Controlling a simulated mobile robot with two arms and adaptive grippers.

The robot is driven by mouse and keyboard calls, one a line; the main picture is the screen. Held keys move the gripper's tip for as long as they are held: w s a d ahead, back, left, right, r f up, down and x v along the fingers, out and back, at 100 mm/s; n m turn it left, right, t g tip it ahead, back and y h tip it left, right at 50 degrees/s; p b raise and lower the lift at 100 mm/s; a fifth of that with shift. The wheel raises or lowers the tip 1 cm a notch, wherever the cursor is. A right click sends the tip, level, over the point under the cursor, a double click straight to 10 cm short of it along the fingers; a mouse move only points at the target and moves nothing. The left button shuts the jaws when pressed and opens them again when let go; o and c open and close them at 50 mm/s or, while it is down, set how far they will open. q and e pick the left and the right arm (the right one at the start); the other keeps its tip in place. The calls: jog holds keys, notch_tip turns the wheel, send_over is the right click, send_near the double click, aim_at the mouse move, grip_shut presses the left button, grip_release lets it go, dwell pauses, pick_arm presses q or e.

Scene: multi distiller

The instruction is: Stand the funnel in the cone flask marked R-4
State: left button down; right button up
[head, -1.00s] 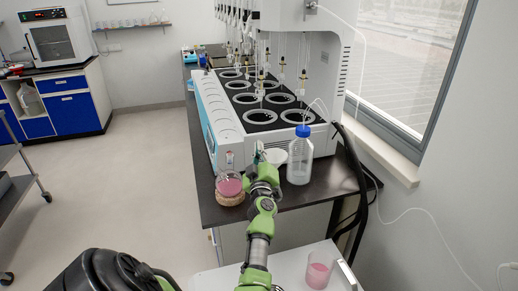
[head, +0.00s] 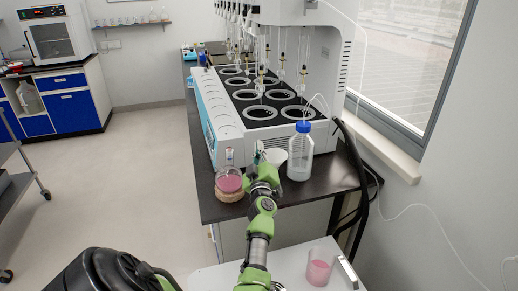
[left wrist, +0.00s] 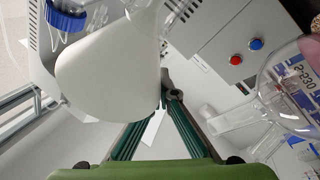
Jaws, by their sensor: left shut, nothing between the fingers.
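A white funnel-shaped piece (head: 275,156) shows on the dark bench, behind my left wrist. In the left wrist view this white funnel (left wrist: 108,78) is large, left of the fingertips, its narrow end meeting clear glass (left wrist: 158,18) at the top. I cannot tell whether that glass is the cone flask, and no R-4 mark is readable. My left gripper (head: 259,152) is beside the funnel. In the left wrist view its fingers (left wrist: 170,92) are together with nothing held, and the funnel appears apart from them. My right gripper is not in view.
A round flask (head: 229,181) with pink liquid sits on a cork ring left of my wrist; it also shows in the left wrist view (left wrist: 288,95). A blue-capped bottle (head: 300,157) stands right. The distiller (head: 262,110) is behind. A pink beaker (head: 319,268) is nearer.

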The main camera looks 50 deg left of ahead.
pick_arm(q)
jog(key=c, duration=2.2)
grip_release()
jog(key=shift+r, duration=0.1)
notch_tip(320, 180, up, 10)
jog(key=shift+f, duration=0.1)
